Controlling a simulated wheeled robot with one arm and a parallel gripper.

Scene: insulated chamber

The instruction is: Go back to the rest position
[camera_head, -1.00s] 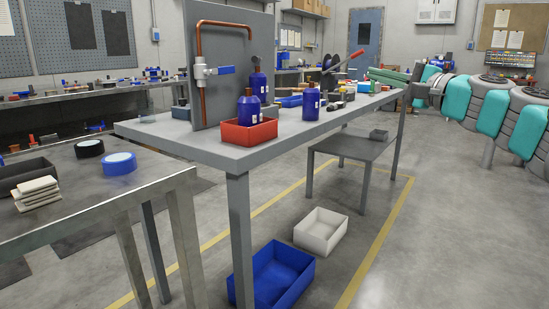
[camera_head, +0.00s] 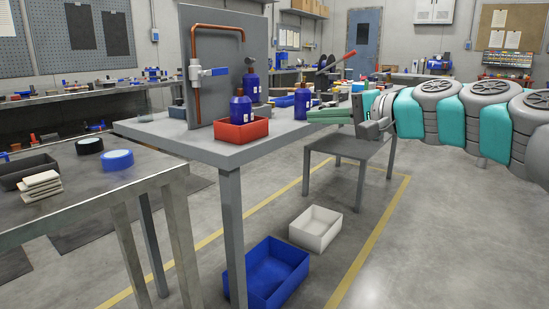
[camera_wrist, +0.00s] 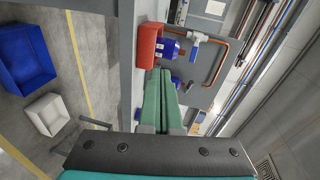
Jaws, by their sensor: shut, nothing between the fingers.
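My gripper (camera_head: 311,116) reaches in from the right in the head view, with its green fingers pointing left over the near right part of the grey workbench (camera_head: 205,150). In the wrist view my gripper (camera_wrist: 158,72) shows its long green fingers pressed together, with nothing held between them. The fingertips are close to the blue bottles at the bench's right side in the head view. Whether the fingers touch the bench top cannot be told.
A red bin (camera_head: 241,130) holds a blue bottle (camera_head: 240,105); another blue bottle (camera_head: 302,102) stands to its right. A copper pipe panel (camera_head: 230,60) rises behind. A blue crate (camera_head: 268,272) and a white crate (camera_head: 315,229) sit on the floor. Open floor lies at right.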

